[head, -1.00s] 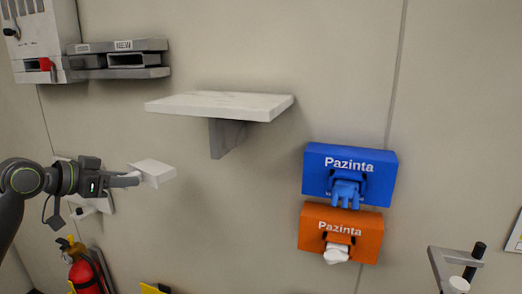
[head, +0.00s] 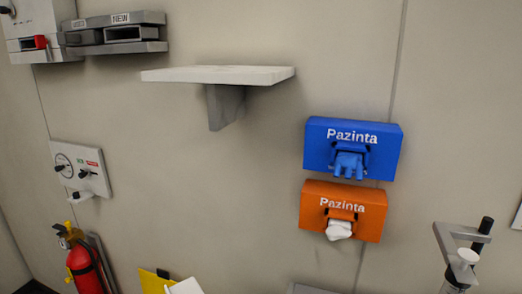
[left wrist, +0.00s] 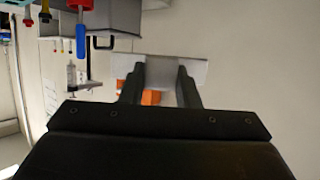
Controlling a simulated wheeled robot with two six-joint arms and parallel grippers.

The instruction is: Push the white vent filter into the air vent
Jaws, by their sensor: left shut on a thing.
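My left gripper (left wrist: 159,74) shows in the left wrist view, its two dark fingers shut on a flat white-grey block, which I take for the white vent filter (left wrist: 159,68). The block spans past both fingers. A white wall unit (head: 28,30) at top left has a dark opening with a red part. I cannot tell surely whether this is the air vent. My right gripper is in neither view.
A grey rack (head: 115,34) marked NEW has dark slots beside the white unit. A pale wall shelf (head: 218,75) juts out at the centre. Blue (head: 352,148) and orange (head: 342,210) dispensers hang right. A gauge panel (head: 82,170) and fire extinguisher (head: 85,265) are lower left.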

